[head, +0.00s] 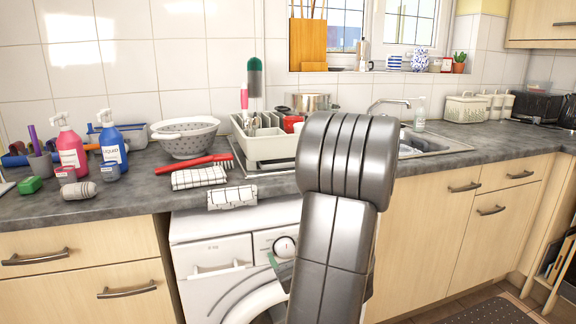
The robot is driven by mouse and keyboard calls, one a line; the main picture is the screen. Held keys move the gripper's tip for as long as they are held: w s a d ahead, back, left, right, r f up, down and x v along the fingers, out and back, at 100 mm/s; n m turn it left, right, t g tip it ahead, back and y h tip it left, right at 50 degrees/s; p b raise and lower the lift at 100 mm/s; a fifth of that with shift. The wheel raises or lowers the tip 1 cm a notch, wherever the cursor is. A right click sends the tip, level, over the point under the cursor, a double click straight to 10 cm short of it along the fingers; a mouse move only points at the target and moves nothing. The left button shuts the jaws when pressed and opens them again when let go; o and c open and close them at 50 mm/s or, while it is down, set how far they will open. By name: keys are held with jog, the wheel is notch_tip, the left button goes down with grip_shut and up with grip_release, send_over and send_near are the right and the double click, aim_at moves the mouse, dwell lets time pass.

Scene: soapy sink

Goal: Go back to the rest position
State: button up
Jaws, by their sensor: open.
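My grey arm stands large in the middle of the head view, in front of the counter and the washing machine. It hides most of my gripper (281,268). Only a small dark and green piece of it shows at the arm's left edge, low in front of the washing machine (210,255). The jaws are open, and I see nothing held in them. The fingertips cannot be made out clearly.
The counter (120,195) holds a colander (186,138), a dish rack (262,148), a red brush (195,163), checked cloths (200,177), and pink (70,148) and blue (112,145) spray bottles. The sink (425,143) is partly behind my arm. Floor shows at lower right.

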jog(key=m+p, duration=0.4)
jog(key=shift+r+p, duration=0.1)
jog(key=shift+p, duration=0.2)
jog(key=shift+m+p, duration=0.85)
jog(key=shift+m, duration=0.25)
